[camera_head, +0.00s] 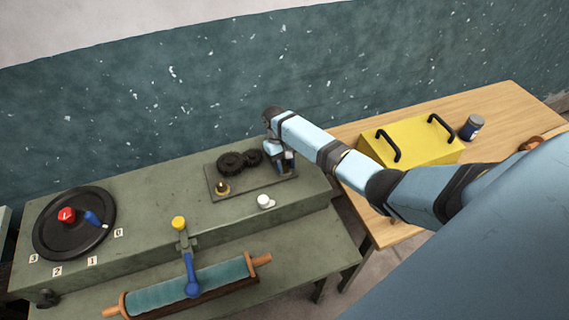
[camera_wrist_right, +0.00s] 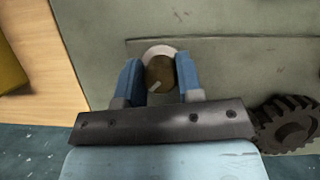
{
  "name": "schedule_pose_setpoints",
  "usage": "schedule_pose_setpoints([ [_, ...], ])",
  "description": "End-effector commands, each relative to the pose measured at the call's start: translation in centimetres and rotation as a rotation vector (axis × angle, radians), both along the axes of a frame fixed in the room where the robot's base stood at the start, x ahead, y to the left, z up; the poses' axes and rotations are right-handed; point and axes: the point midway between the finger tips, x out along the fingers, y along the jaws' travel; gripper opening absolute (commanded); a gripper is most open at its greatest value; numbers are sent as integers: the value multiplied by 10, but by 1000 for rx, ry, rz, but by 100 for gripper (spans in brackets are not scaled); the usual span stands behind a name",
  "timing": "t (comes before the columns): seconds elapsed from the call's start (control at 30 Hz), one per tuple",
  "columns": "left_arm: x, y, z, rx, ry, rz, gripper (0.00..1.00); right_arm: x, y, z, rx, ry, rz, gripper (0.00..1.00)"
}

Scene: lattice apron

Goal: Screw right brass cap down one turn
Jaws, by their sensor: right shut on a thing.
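The right brass cap (camera_wrist_right: 160,72) shows in the right wrist view as a round brass disc with a pale mark, on a lighter round base. My right gripper (camera_wrist_right: 157,80) has its blue fingers on either side of the cap and is shut on it. In the head view my right gripper (camera_head: 285,166) points down at the right end of a dark plate (camera_head: 242,190), and it hides the right cap there. Another brass cap (camera_head: 222,188) stands at the plate's left front. My left gripper is not in view.
Two black gears (camera_head: 231,163) sit on the plate beside my gripper. A small white object (camera_head: 264,201) lies in front of it. A black dial (camera_head: 75,223), a blue lever (camera_head: 190,272) and a teal roller (camera_head: 170,288) are left. A yellow box (camera_head: 410,141) stands right.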

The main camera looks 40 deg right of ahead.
Motion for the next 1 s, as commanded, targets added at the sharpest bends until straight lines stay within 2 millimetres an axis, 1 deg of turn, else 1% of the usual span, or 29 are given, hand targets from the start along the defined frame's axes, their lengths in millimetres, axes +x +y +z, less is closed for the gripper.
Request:
schedule_pose_setpoints([
  [1.0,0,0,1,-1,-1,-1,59,0,0,0,1,0,-966,10],
])
